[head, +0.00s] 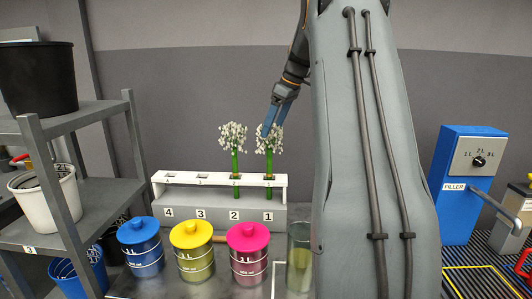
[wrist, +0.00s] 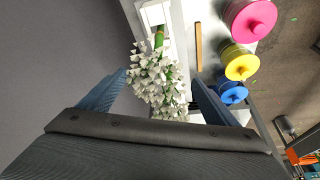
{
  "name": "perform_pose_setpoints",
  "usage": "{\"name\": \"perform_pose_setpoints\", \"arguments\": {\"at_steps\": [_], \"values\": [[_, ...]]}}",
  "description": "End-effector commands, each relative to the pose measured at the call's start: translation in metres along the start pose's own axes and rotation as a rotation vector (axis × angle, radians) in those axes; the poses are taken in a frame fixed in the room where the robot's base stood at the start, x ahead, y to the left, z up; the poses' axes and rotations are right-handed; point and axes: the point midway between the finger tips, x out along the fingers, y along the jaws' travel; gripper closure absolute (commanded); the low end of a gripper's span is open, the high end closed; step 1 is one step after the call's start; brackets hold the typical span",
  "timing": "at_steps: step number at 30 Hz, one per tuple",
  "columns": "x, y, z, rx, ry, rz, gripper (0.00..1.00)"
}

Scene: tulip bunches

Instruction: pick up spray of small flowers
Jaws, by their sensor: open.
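A spray of small white flowers (head: 275,135) on a green stem stands upright in slot 1 of the white rack (head: 160,178). A second, similar spray (head: 233,135) stands upright in slot 2. My gripper (head: 267,130) is at the flower head of the slot 1 spray, coming down from above. In the wrist view my gripper (wrist: 161,77) has its two blue fingers apart, with white flowers (wrist: 158,85) between them and a short length of green stem beyond. I cannot tell whether a finger touches the flowers. The second spray is not clearly separate in the wrist view.
Blue (head: 140,245), yellow (head: 192,250) and pink (head: 248,252) lidded pots stand before the rack, with a clear cylinder (head: 300,255) to their right. A grey shelf (head: 60,220) with buckets is at left. A blue filler (head: 465,180) is at right. Slots 3 and 4 are empty.

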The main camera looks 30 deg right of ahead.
Motion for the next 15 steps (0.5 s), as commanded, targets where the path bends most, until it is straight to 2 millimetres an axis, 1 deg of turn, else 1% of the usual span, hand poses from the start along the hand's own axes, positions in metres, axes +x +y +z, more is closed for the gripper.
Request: {"name": "perform_pose_setpoints", "arguments": {"at_steps": [2,4,11,15], "values": [[-0.002,0.0,-0.005,-0.001,0.012,0.004,0.17],[0.002,0.001,-0.006,0.001,0.017,0.006,0.17],[0.025,0.002,-0.007,0.003,0.016,0.005,0.17],[0.042,0.004,-0.009,0.002,0.015,0.004,0.17]]}}
